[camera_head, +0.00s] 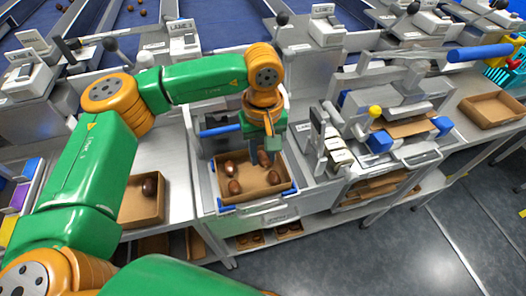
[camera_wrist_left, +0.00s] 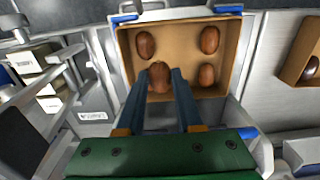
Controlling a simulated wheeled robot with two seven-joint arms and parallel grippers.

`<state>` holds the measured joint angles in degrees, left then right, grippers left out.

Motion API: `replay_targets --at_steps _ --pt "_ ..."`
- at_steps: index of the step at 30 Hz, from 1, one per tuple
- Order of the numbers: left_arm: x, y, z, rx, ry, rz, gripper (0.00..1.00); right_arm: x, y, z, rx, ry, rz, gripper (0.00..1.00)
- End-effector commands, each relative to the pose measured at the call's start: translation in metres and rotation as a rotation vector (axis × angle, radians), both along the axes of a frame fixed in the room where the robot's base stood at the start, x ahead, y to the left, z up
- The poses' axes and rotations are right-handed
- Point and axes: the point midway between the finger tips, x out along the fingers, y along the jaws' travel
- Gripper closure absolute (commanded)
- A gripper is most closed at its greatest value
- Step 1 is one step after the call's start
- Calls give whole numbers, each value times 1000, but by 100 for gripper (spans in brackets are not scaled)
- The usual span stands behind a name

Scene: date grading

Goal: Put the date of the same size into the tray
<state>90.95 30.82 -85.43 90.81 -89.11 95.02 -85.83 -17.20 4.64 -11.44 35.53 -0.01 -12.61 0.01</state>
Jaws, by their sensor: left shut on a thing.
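A brown cardboard tray (camera_head: 252,198) sits in a metal holder with blue corners at the middle of the bench. Several brown dates lie in it, among them one at the front left (camera_head: 235,187) and one at the right (camera_head: 273,177). My left gripper (camera_head: 264,151) points down over the tray's back part. In the left wrist view its fingers (camera_wrist_left: 174,85) are shut on a date (camera_wrist_left: 158,77) at the tray's edge area. The other dates lie apart from it. I cannot tell whether the held date touches the tray floor. My right gripper is out of view.
A second cardboard tray (camera_head: 143,212) at the left holds a larger-looking dark date (camera_head: 149,186). An empty-looking tray (camera_head: 492,108) lies at the far right.

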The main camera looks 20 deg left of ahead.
Motion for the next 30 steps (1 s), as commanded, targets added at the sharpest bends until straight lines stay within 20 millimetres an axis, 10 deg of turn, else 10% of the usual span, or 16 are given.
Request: replay_targets --at_steps 30 --pt "0 0 -10 0 0 0 84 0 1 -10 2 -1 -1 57"
